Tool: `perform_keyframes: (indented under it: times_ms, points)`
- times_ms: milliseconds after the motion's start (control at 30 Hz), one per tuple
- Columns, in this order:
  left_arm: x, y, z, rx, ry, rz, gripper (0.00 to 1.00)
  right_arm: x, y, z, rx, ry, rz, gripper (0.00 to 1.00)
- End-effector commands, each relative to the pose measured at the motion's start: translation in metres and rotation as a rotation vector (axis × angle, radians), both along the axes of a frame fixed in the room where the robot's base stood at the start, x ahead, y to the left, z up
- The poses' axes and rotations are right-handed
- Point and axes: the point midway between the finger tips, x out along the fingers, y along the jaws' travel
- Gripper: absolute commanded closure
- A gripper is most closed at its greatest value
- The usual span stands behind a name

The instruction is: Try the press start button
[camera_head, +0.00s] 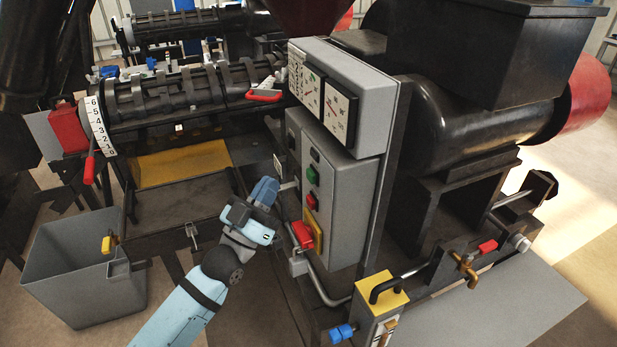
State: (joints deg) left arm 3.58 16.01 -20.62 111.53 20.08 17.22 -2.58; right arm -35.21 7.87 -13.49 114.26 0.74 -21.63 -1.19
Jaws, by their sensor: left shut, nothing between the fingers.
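The grey control box (343,200) of the press stands right of the middle, its button face turned to the left. My left gripper (291,185) is shut and empty. Its tip is just left of the box face, about level with the green button. I cannot tell whether it touches the box. No label on the green button is readable. My right gripper is not in view.
A gauge panel (372,72) stands above the control box. A bent pipe (322,287) runs beneath. A grey bin (72,262) stands left. The black press barrel (160,92) is behind.

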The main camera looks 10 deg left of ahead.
Motion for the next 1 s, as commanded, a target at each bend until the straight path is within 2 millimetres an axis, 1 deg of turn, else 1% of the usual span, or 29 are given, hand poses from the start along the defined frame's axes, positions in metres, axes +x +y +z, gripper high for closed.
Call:
perform_keyframes:
  times_ms: [33, 200, 400, 1000]
  points:
    - [0.004, -0.007, 0.0, -0.003, -0.002, -0.002, 1.0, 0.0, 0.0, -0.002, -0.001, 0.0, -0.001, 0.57]
    - [0.016, -0.023, 0.001, -0.003, -0.001, 0.0, 1.0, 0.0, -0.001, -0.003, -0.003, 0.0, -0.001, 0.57]
    - [0.023, -0.034, 0.001, -0.001, 0.0, -0.001, 1.0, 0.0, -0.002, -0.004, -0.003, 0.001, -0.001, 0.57]
    - [0.024, -0.036, 0.0, -0.001, 0.0, -0.001, 1.0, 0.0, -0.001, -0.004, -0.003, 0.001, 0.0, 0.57]
